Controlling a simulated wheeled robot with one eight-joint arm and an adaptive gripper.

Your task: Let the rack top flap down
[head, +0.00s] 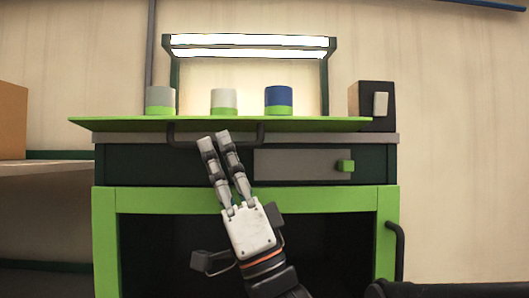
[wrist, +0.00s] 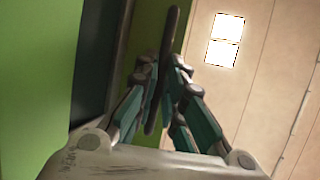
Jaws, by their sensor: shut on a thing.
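The green rack top flap (head: 320,124) shows as a thin slab, about level, along the front of the rack top in the head view. A dark bar handle (head: 262,133) hangs from its front edge. My gripper (head: 213,138) reaches up to this handle from below, with its fingers closed around it. In the wrist view, the dark handle bar (wrist: 173,30) runs between the two fingertips of my gripper (wrist: 166,85). Part of the handle is hidden behind the fingers.
Two pale-and-green pots (head: 160,98) (head: 224,100) and a blue-and-green pot (head: 278,98) stand at the top, under a lit lamp frame (head: 250,47). A dark box (head: 373,103) stands at right. Below are a drawer with a green knob (head: 345,166) and a green frame (head: 104,230).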

